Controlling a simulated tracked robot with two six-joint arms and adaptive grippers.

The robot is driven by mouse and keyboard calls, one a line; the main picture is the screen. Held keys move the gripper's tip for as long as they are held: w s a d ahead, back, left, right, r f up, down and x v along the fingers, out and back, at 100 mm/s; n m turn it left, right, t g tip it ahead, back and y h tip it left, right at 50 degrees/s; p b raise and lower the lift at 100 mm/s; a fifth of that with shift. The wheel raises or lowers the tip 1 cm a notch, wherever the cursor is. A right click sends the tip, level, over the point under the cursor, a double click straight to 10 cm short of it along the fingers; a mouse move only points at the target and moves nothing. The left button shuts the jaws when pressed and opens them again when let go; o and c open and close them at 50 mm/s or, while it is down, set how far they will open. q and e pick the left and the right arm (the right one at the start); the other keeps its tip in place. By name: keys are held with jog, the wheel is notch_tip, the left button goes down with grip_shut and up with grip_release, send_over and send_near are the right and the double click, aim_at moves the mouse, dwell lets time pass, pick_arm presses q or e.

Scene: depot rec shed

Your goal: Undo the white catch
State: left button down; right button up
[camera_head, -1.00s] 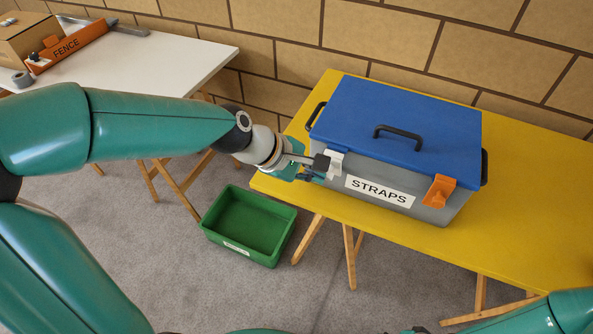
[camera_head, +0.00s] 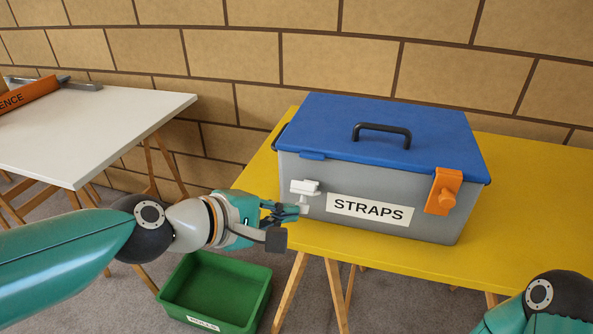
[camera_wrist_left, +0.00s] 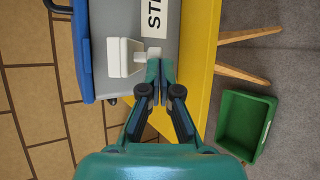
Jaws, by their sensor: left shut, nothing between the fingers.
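The grey box with a blue lid (camera_head: 385,130) is shut and carries a "STRAPS" label. Its white catch (camera_head: 305,187) is at the left of the front, swung down and sticking outward, apart from the blue lip of the lid above it. The catch also shows in the left wrist view (camera_wrist_left: 123,57). The orange catch (camera_head: 443,191) at the right of the front is up against the lid. My left gripper (camera_head: 296,210) is shut and empty, its fingertips just below the white catch, close to its base; I cannot tell whether they touch. My right gripper is out of view.
The box stands on a yellow table (camera_head: 520,240). A green bin (camera_head: 215,290) is on the floor below the left arm. A white table (camera_head: 110,130) stands at the left, with an orange "FENCE" item (camera_head: 30,97) on it. A brick wall is behind.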

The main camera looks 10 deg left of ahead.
pick_arm(q)
jog(key=shift+w+r, duration=0.1)
jog(key=shift+w, duration=0.05)
jog(key=shift+w+d+r+p, duration=0.1)
jog(key=shift+w+r+p, duration=0.2)
jog(key=shift+w, duration=0.2)
jog(key=p+v, duration=0.3)
jog(key=v, duration=1.1)
jog(key=shift+f, duration=0.15)
